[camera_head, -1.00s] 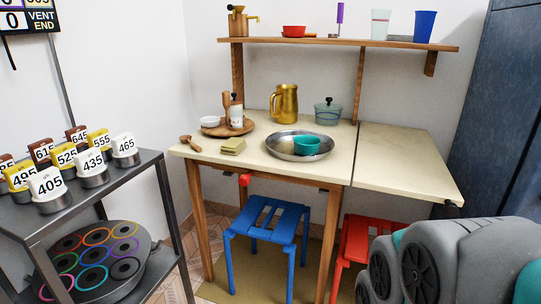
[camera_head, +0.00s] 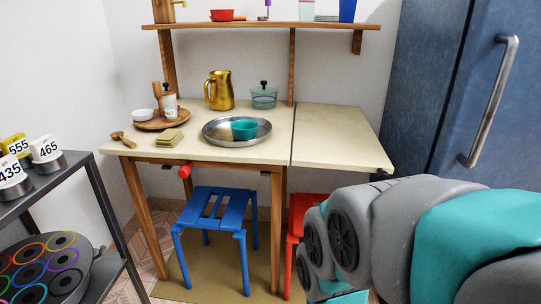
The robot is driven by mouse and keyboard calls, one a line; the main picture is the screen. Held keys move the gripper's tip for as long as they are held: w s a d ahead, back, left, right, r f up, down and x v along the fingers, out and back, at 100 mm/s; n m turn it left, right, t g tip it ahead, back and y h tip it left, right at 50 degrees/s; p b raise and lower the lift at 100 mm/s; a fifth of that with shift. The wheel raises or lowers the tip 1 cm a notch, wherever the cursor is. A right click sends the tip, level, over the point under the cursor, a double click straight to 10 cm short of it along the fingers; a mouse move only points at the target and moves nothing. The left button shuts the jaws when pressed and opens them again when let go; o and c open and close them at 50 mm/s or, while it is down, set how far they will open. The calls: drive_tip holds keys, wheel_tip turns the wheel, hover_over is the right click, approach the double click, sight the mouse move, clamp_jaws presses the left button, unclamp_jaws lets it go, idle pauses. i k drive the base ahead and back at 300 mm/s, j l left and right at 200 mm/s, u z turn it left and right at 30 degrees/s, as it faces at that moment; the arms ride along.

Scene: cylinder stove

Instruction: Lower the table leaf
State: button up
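The table leaf (camera_head: 342,140) is the cream flap on the right side of the table. It is raised, level with the main tabletop (camera_head: 190,146), with a dark seam between them. A small dark fitting (camera_head: 380,174) shows under its front right corner. A red knob (camera_head: 184,172) is under the front edge of the main top. My arm fills the lower right, in front of and below the leaf. My gripper's fingers are not visible.
A steel tray (camera_head: 210,138) with a teal bowl (camera_head: 244,129) stands on the main top; the leaf is bare. A blue stool (camera_head: 214,208) and a red stool (camera_head: 297,212) stand below. A blue fridge (camera_head: 440,90) is at right, a grey rack (camera_head: 75,171) at left.

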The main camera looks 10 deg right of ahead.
sight(329, 136)
drive_tip(key=j+z, duration=0.35)
drive_tip(key=k+j+z, duration=0.1)
drive_tip(key=z, duration=0.3)
drive_tip(key=k+l, duration=0.05)
